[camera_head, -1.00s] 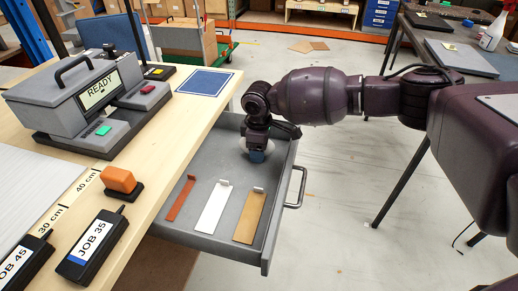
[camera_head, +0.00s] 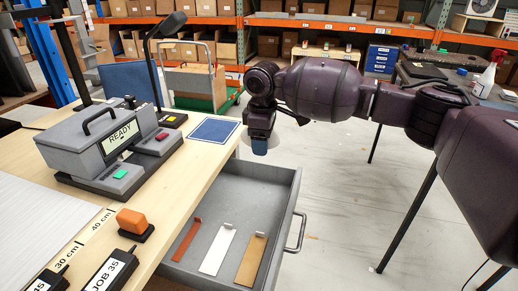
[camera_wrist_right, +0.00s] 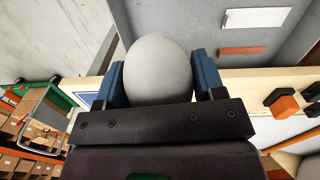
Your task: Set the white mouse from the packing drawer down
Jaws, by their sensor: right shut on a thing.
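The white mouse (camera_wrist_right: 158,70) shows in the right wrist view as a smooth, rounded, pale shape between the two blue fingers. My right gripper (camera_head: 260,147) is shut on it and points down. In the head view the fingers and wrist hide most of the mouse. The gripper is raised above the far end of the open grey drawer (camera_head: 250,186), close to the bench edge. My left gripper is not in view.
The drawer holds a red-brown strip (camera_head: 187,240), a white strip (camera_head: 217,250) and a tan strip (camera_head: 251,262). On the bench are a blue square mat (camera_head: 213,130), a grey READY machine (camera_head: 95,140) and an orange block (camera_head: 132,220). The drawer handle (camera_head: 298,232) sticks out right.

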